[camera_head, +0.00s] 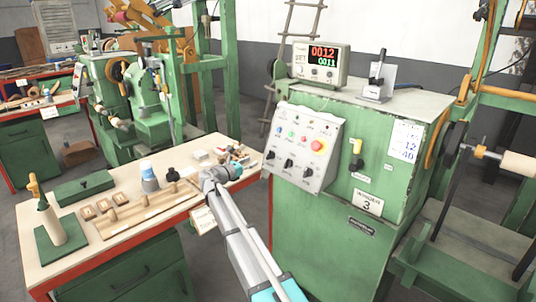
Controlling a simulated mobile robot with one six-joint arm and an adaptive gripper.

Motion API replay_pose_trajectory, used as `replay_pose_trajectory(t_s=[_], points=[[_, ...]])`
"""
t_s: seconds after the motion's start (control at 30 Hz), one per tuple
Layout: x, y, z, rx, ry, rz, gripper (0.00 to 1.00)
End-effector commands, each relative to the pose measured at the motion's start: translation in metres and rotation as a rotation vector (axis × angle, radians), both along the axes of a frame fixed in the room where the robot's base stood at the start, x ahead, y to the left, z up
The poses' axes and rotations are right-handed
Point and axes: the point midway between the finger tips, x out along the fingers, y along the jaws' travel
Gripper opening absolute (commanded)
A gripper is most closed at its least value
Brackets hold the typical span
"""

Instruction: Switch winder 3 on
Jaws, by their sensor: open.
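Winder 3 is a green machine cabinet (340,225) with a number plate (367,203) reading 3. A counter (318,77) on top is lit, with red and green digits. My gripper (241,160) is open, left of the panel and apart from it, in front of the workbench's right end.
A wooden-topped workbench (68,208) at left holds wooden blocks, rods, a blue-and-white bottle (149,176) and a green stand. A black-handled device (376,78) stands on the cabinet. A spindle (490,153) juts out at right. Another green machine (150,120) is behind.

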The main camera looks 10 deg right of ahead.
Motion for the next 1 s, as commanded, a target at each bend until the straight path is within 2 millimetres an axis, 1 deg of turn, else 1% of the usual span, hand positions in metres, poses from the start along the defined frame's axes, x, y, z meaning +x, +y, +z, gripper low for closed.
replay_pose_trajectory(t_s=[0.03,0.4,0.6,0.8,1.0], points=[[0.006,-0.007,0.0,0.0,0.0,-0.002,0.5],[0.039,-0.052,0.0,0.0,0.0,-0.002,0.5],[0.054,-0.072,0.0,0.0,0.0,-0.001,0.5],[0.062,-0.083,0.0,0.0,0.0,0.001,0.5],[0.063,-0.085,0.0,0.0,0.0,0.002,0.5]])
